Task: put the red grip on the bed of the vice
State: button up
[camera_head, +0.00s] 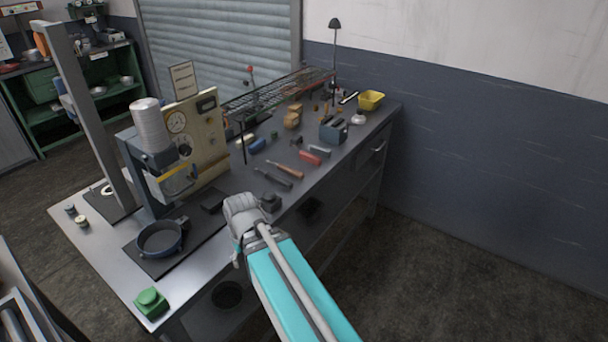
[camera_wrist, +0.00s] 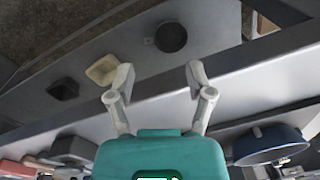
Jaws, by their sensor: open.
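The red grip (camera_head: 309,157) lies on the right part of the workbench, beside a grey tool. A reddish piece at the lower left edge of the wrist view (camera_wrist: 14,168) may be the same grip, cut off by the frame. A blue-grey block (camera_head: 333,130) that looks like the vice stands behind the grip, towards the wall; its bed is too small to make out. My gripper (camera_wrist: 160,82) is open with nothing between its fingers. It is near the bench's front edge, well apart from the grip, and mostly hidden by my arm in the head view.
A pan (camera_head: 160,239) sits under the press at left; its blue side shows in the wrist view (camera_wrist: 268,146). A green button box (camera_head: 151,302) is at the front left corner. Dark-handled tools (camera_head: 273,177), a wire rack (camera_head: 278,92) and a yellow bin (camera_head: 370,99) crowd the bench.

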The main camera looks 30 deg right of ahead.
jog(key=shift+h, duration=0.3)
jog(key=f+b, duration=0.1)
jog(key=a+f+b, duration=0.1)
jog(key=f, duration=0.1)
jog(key=s+f+b, duration=0.1)
jog(key=shift+a+f, duration=0.15)
jog(key=shift+f, duration=0.25)
jog(key=shift+c, duration=0.8)
